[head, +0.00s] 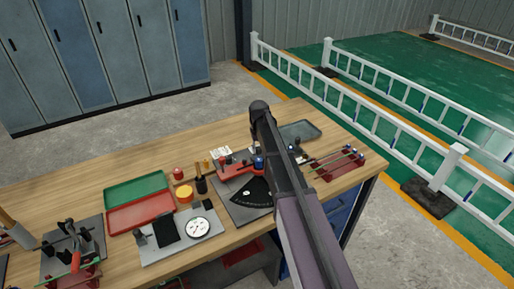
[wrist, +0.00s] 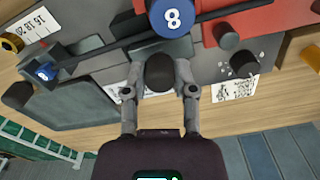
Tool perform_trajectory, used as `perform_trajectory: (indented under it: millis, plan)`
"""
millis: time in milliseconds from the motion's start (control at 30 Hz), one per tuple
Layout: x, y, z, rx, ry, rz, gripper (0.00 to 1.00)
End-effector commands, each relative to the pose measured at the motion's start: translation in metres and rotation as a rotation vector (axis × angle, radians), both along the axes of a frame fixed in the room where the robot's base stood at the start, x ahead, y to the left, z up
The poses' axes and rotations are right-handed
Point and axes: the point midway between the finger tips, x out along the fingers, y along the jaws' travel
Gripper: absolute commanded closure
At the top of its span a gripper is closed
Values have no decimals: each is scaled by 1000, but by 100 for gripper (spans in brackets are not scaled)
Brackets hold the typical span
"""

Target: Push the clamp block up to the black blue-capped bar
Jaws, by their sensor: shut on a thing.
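In the wrist view my gripper (wrist: 159,68) has its two fingers on either side of a dark round knob (wrist: 160,74) and is shut on it. A dark grey block (wrist: 168,48), seemingly the clamp block, shows just beyond the knob, partly hidden by it. The black bar (wrist: 98,52) runs slantwise past the block's far side, with a blue cap (wrist: 47,71) at its left end. I cannot tell whether block and bar touch. In the head view my arm hides the gripper and most of the block.
A blue disc marked 8 (wrist: 172,18) stands close beyond the block, by a red part (wrist: 265,22) with dark pegs. A grey tray (head: 300,131) lies near the bench's far edge. A red rack of bars (head: 335,163) stands right of my arm, a dial gauge (head: 198,228) left.

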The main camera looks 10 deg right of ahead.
Motion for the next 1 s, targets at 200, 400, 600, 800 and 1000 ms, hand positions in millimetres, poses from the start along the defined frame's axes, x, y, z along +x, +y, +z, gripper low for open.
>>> perform_trajectory:
  millis: [200, 400, 600, 800, 1000]
  plan:
    - [-5, -1, 0, -1, 6, 0, 100]
    - [-5, -1, 0, -1, 6, 0, 30]
    - [-4, 0, 0, -1, 4, 1, 30]
    - [-3, 0, 0, -1, 3, 1, 30]
    - [5, 2, 0, -1, 3, 1, 30]
